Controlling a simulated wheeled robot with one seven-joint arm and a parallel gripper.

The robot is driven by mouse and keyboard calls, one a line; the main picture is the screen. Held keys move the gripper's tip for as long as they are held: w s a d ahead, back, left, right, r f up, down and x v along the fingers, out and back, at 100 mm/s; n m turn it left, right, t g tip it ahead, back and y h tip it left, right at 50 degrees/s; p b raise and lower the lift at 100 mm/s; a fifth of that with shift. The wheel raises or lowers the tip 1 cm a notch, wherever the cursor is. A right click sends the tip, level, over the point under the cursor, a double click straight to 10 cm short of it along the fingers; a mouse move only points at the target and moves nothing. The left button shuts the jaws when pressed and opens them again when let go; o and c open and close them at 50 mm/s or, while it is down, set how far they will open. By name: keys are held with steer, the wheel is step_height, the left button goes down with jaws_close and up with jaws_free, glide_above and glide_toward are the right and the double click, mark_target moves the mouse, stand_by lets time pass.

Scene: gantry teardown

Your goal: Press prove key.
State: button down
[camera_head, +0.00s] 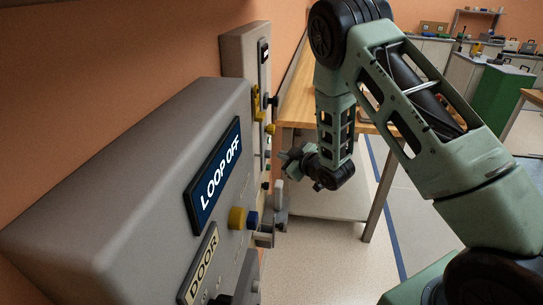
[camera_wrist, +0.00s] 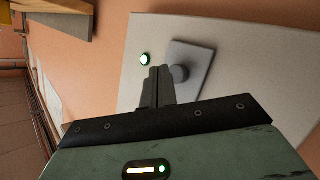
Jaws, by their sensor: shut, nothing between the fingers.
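My gripper (camera_wrist: 158,73) is shut and empty, its fingers pointing at a light grey panel (camera_wrist: 240,50) in the wrist view. By the fingertips is a dark grey round button (camera_wrist: 181,74) on a square grey plate (camera_wrist: 203,60). A small green-ringed lit button (camera_wrist: 145,59) lies just left of the tips. I cannot tell whether the fingers touch either one. No label reading "prove" shows, so I cannot tell which is the prove key. In the head view my arm hangs beside the wall boxes; the fingertips cannot be made out there.
A large grey box (camera_head: 130,165) with a "LOOP OFF" display (camera_head: 214,176), a "DOOR" label (camera_head: 203,265) and a yellow knob (camera_head: 237,218) fills the left. A second grey box (camera_head: 238,47) stands behind it. A wooden bench (camera_head: 297,98) is beyond; open floor (camera_head: 320,265) lies right.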

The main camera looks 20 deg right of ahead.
steer(key=s+d, duration=0.3)
steer(key=d, duration=0.2)
steer(key=shift+s+b, duration=0.2)
steer(key=shift+b, duration=0.1)
stand_by(0.4)
steer(key=shift+r, duration=0.1)
stand_by(0.5)
steer(key=s+a+r+m+g+h, duration=0.1)
steer(key=s+a+r+m+g, duration=0.2)
steer(key=s, duration=0.4)
steer(key=s+a+r+m+g+h, duration=0.15)
steer(key=s+r+g, duration=0.25)
steer(key=s, duration=0.4)
steer(key=s+a+r+m+g+h, duration=0.1)
steer(key=s+r+m+g, duration=0.25)
steer(key=s, duration=0.35)
steer(key=s+a+r+n+g, duration=0.2)
steer(key=s+a+n, duration=0.5)
steer(key=s+a, duration=0.7)
steer(key=a+g+y, duration=0.1)
steer(key=a, duration=0.3)
steer(key=shift+s+a+r+n+g, duration=0.15)
steer(key=shift+s+a+n+g, duration=0.15)
steer(key=shift+s+g, duration=0.1)
